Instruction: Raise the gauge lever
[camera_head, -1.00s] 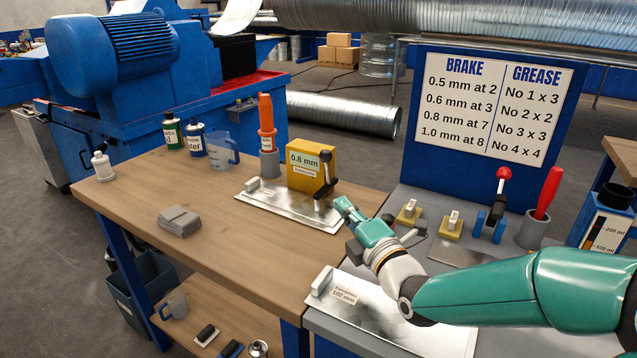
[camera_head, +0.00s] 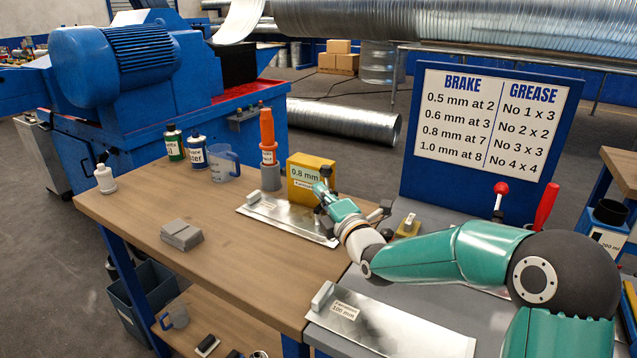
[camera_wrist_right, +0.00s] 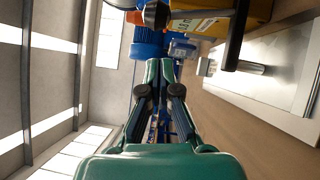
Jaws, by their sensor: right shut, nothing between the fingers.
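The yellow gauge block (camera_head: 305,172), labelled 0.8 mm, stands at the back of a metal plate (camera_head: 262,213) on the wooden bench. Its dark gauge lever (camera_head: 327,171) is at its right side; in the head view my right gripper (camera_head: 320,189) partly hides it. In the wrist view the yellow block (camera_wrist_right: 262,8) and a dark lever bar (camera_wrist_right: 237,38) show at the upper right, beside my fingers. My right gripper (camera_wrist_right: 160,72) is shut and empty, close to the lever; whether it touches is unclear. My left gripper is out of view.
Bottles, a jug (camera_head: 223,163) and a grey block (camera_head: 181,235) are further left. A second plate (camera_head: 395,325) lies in front. The sign board (camera_head: 490,135) rises behind my arm.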

